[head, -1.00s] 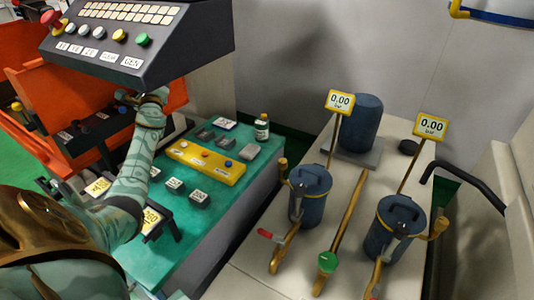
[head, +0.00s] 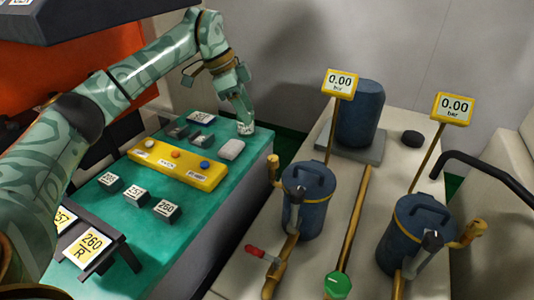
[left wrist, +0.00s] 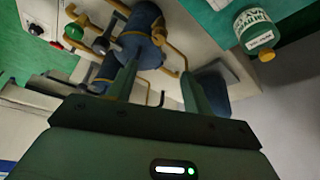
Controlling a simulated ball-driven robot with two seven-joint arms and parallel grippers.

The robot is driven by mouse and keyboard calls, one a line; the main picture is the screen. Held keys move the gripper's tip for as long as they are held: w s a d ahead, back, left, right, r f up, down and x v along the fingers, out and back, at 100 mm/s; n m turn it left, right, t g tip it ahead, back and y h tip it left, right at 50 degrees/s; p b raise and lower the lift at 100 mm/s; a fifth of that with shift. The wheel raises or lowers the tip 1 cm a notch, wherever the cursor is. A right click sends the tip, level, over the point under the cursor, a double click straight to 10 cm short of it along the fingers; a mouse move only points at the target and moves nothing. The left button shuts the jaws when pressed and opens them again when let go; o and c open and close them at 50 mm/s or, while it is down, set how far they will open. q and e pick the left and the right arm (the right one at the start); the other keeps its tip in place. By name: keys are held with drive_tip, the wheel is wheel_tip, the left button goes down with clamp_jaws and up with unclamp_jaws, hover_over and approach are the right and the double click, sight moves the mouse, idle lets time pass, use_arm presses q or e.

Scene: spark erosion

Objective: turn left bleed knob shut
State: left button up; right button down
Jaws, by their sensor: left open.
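The left blue canister (head: 311,185) stands on the pale bench with a grey lever-like fitting on its front. A brass knob (head: 274,166) sticks out at its left side; I take this as the left bleed knob, but cannot tell how far it is turned. My left gripper (head: 243,122) is over the far right corner of the green table, left of the knob and apart from it. In the left wrist view its two fingers (left wrist: 158,75) are apart and empty, with the canister (left wrist: 140,35) beyond them. My right gripper is not in view.
A right blue canister (head: 413,235) has its own brass knob (head: 472,232). A red-handled valve (head: 256,251) and green knob (head: 338,285) sit in front. Two gauges (head: 341,83) read 0.00. A gap separates table and bench.

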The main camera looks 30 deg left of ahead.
sight(272, 158)
use_arm(q)
drive_tip(key=b+x, duration=0.4)
drive_tip(key=x, duration=1.2)
drive_tip(key=shift+d+b, duration=0.1)
drive_tip(key=shift+b, duration=0.25)
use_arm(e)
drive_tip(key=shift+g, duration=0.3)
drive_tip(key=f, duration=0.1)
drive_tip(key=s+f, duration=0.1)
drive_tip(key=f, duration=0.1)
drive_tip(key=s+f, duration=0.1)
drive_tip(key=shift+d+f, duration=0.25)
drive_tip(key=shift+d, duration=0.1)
use_arm(q)
drive_tip(key=c, duration=1)
